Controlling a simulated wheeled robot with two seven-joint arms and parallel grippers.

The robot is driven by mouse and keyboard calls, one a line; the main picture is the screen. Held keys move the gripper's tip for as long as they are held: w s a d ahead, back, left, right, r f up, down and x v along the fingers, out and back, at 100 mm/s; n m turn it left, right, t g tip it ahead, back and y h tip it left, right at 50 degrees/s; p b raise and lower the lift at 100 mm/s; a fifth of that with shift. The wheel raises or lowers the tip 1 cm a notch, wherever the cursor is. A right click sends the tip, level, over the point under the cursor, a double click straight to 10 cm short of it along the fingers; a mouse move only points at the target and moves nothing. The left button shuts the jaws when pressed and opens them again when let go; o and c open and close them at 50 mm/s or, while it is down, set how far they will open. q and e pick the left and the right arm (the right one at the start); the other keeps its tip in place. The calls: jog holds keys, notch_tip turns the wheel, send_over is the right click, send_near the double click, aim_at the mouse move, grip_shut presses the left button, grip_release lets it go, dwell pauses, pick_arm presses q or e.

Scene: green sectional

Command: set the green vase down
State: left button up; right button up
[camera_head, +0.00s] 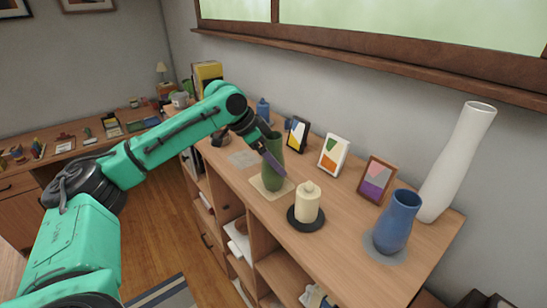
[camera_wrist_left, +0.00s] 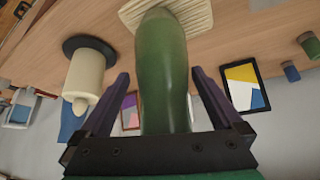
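The green vase (camera_head: 272,172) stands upright on a square beige mat (camera_head: 257,186) on the wooden shelf top. In the left wrist view the vase (camera_wrist_left: 163,75) rises between my fingers, with its base at the ribbed mat (camera_wrist_left: 203,20). My left gripper (camera_head: 266,152) is at the upper part of the vase. In the left wrist view its two purple fingers (camera_wrist_left: 160,76) lie on either side of the vase, with a narrow gap visible at each side, so it looks open around it. My right gripper is not in view.
A cream candle (camera_head: 308,203) on a black dish stands close right of the vase. Picture frames (camera_head: 334,154) line the wall side. A blue vase (camera_head: 397,222) and a tall white vase (camera_head: 458,160) stand farther right. A bare grey patch (camera_head: 242,159) lies left of the mat.

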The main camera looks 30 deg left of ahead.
pick_arm(q)
jog(key=b+v, duration=0.2)
jog(key=v, duration=1)
jog(key=shift+b, duration=0.35)
jog(key=shift+a+r, duration=0.1)
